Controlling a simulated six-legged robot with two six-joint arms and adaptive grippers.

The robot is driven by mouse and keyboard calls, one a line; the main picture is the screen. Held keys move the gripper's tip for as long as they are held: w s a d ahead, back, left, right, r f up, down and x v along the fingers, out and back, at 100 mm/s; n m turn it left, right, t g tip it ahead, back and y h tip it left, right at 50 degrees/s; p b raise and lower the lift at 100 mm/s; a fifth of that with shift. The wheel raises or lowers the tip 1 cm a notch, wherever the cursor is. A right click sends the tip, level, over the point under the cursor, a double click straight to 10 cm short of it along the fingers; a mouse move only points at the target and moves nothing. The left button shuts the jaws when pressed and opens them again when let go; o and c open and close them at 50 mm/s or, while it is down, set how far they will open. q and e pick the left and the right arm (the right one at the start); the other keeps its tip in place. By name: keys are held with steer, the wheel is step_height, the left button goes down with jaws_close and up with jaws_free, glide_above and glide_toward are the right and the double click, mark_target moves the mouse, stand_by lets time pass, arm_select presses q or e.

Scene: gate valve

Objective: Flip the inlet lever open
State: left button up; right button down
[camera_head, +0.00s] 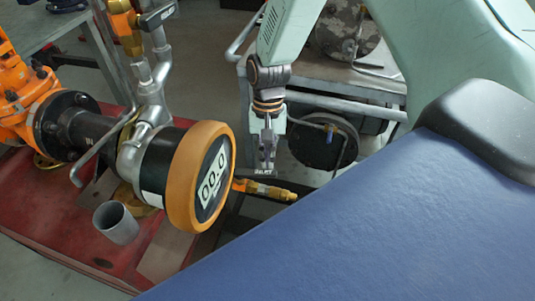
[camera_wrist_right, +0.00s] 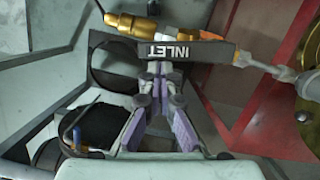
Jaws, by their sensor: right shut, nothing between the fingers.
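The inlet lever is a dark bar with white INLET lettering (camera_wrist_right: 180,50), which reads upside down in the right wrist view. It lies across the upper middle, just beyond my right fingertips (camera_wrist_right: 160,72). The fingers are shut with nothing between them. The tips are at or very near the lever's edge; I cannot tell if they touch. In the head view my right gripper (camera_head: 267,150) points down, right of the round gauge. Just below it is the brass and orange inlet fitting (camera_head: 268,189). The lever is mostly hidden there. My left gripper is not in view.
The orange-rimmed gauge (camera_head: 184,178) reads 00.0 and sits close left of the right gripper. Pipework with another dark-handled valve (camera_head: 157,16) rises behind it. A grey cup (camera_head: 116,223) stands on the red base (camera_head: 50,205). A metal bench (camera_head: 335,78) stands behind.

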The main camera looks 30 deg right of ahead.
steer(key=s+m+p, duration=0.1)
steer(key=p, duration=0.1)
steer(key=m+p, duration=0.2)
steer(key=shift+s+a+y, duration=0.3)
steer(key=shift+s+a, duration=0.05)
steer(key=shift+s, duration=0.05)
steer(key=shift+w, duration=0.15)
stand_by(0.4)
steer(key=v, duration=1.2)
steer(key=shift+w+d, duration=0.15)
steer(key=shift+w, duration=0.25)
